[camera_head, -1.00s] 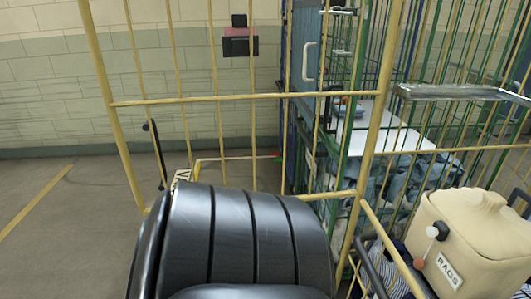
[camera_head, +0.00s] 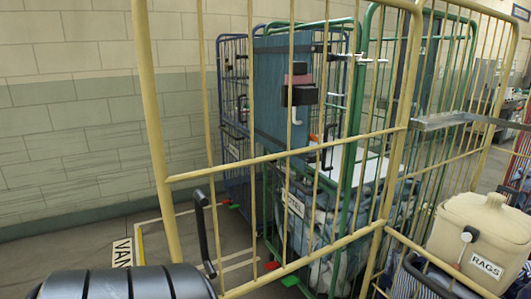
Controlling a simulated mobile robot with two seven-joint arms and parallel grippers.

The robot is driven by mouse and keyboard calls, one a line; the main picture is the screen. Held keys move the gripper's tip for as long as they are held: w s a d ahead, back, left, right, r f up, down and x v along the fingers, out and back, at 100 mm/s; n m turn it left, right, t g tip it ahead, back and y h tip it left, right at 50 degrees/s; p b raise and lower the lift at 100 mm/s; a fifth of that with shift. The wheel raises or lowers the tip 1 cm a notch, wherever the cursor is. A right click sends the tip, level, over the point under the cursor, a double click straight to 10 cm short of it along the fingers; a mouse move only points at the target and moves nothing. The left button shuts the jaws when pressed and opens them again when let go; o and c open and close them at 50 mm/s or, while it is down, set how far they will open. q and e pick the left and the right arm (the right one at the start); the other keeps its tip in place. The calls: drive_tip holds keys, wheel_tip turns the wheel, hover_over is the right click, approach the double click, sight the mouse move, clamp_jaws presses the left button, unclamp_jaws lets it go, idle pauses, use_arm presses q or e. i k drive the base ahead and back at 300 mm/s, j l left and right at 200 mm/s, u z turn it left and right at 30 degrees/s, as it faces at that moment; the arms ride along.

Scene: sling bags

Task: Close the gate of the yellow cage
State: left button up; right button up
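The yellow barred gate panel (camera_head: 275,157) fills the middle of the head view. Its left upright (camera_head: 152,120) is at left and its right side meets a yellow post (camera_head: 405,90). It stands at an angle to the lower yellow rail (camera_head: 440,262) of the cage at right, and looks open. A black bar handle (camera_head: 204,235) and a black and pink box (camera_head: 299,90) show against the gate bars; I cannot tell what they are fixed to. The gate's lower left is out of frame or hidden. Neither of my grippers is in view.
A cream bag marked RAGS (camera_head: 485,243) is at the lower right. Behind the gate stand a green-framed cage (camera_head: 347,170) with bags in it and a blue cage (camera_head: 232,120). A metal shelf (camera_head: 450,121) is at right. Open floor (camera_head: 70,245) lies at left.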

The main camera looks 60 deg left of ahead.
sight(302, 95)
drive_tip(key=k+j+z, duration=0.1)
drive_tip(key=k+j, duration=0.2)
drive_tip(key=j, duration=0.3)
drive_tip(key=k+j+z, duration=0.15)
drive_tip(key=k+j, duration=0.2)
drive_tip(key=j, duration=0.2)
drive_tip(key=k+j+z, duration=0.1)
drive_tip(key=k+j, duration=0.3)
drive_tip(key=j, duration=0.1)
